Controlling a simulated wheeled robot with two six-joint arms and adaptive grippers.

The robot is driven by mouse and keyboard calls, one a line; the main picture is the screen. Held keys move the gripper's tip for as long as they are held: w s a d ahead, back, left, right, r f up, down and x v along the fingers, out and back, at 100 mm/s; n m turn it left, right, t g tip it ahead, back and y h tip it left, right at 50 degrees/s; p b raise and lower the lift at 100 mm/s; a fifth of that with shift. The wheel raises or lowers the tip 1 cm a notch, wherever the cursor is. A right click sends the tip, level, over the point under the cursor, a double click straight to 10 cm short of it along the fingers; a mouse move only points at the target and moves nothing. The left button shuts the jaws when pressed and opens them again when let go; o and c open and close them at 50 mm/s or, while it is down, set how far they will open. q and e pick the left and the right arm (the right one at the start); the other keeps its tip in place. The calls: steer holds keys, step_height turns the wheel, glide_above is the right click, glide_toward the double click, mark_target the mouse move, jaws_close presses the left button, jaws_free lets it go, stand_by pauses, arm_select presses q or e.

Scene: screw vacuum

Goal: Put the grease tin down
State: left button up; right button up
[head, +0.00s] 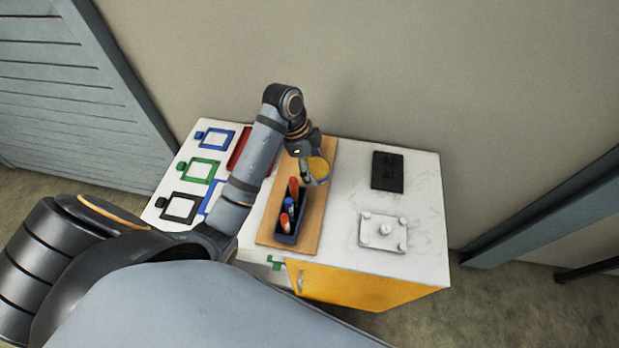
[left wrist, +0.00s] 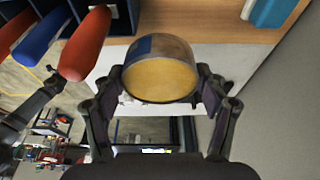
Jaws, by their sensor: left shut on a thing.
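The grease tin (left wrist: 160,75) is a short round tin with a yellow-tan face and a metal side with a blue patch. My left gripper (left wrist: 160,95) is shut on it, one finger on each side, in the left wrist view. In the head view the tin (head: 319,168) shows as a yellow disc in the left gripper (head: 314,172), over the far part of the wooden board (head: 270,233). I cannot tell how far it is above the board. My right gripper is not in view.
A dark blue holder (head: 293,228) with red and blue handled tools stands on the board, close to the gripper. A black block (head: 387,171) and a white plate with knobs (head: 383,232) lie to the right. Coloured frames (head: 200,169) lie left. White tabletop (head: 345,205) is clear between.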

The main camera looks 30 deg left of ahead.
mark_target(312, 165)
arm_select(q)
steer(key=w+f, duration=0.1)
steer(key=a+f+p, duration=0.1)
steer(key=w+f, duration=0.1)
steer(key=shift+w+a+f+p, duration=0.35)
steer(key=shift+w+a+f, duration=0.2)
steer(key=shift+w+f, duration=0.1)
steer(key=shift+f, duration=0.15)
steer(key=shift+w+a+f, duration=0.2)
steer(key=shift+w+f, duration=0.05)
steer(key=shift+f, duration=0.2)
step_height(312, 165, down, 2)
steer(key=shift+f+p, duration=0.2)
steer(key=shift+p, duration=0.85)
steer(key=shift+f, duration=0.4)
steer(key=o, duration=1.2)
steer(key=shift+f, duration=0.1)
steer(key=shift+c, duration=0.2)
